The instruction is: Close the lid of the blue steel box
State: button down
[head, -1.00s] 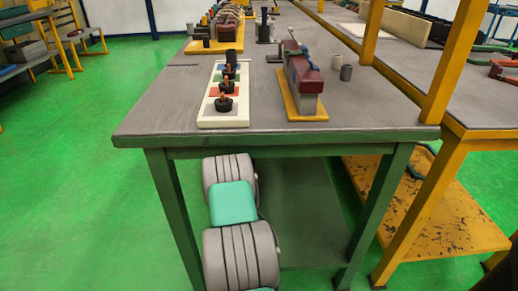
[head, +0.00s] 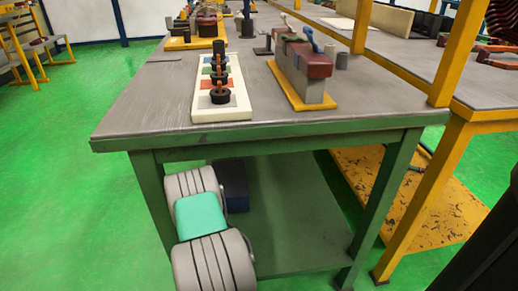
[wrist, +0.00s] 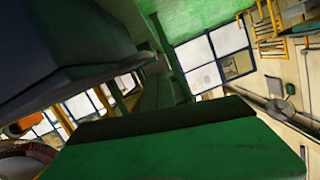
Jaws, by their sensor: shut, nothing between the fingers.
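A dark blue box (head: 236,187) sits on the green lower shelf of the workbench in the head view. It stands behind and to the right of the grey rolls, which hide part of it. It is small and shaded there, and I cannot tell how its lid stands. My gripper's fingers cannot be made out in either view. A dark shape at the lower right of the head view may be part of my arm.
The green-framed workbench (head: 160,100) overhangs the shelf (head: 290,220). A yellow-framed bench (head: 440,190) is on the right. Green floor (head: 70,180) is clear at left. A large green surface (wrist: 190,150) fills the wrist view's lower part.

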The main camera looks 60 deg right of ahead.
dwell(0.4)
jog(key=shift+r+p, duration=0.35)
jog(key=shift+r, duration=0.05)
notch_tip(320, 180, up, 4)
jog(key=p, duration=0.2)
jog(key=shift+f+p, duration=0.2)
jog(key=shift+p, duration=0.1)
jog(key=s+a+r+p, duration=0.6)
jog(key=s+a+r, duration=0.2)
jog(key=s+a, duration=0.1)
jog(key=shift+s+a+r, duration=0.25)
jog(key=shift+s, duration=0.55)
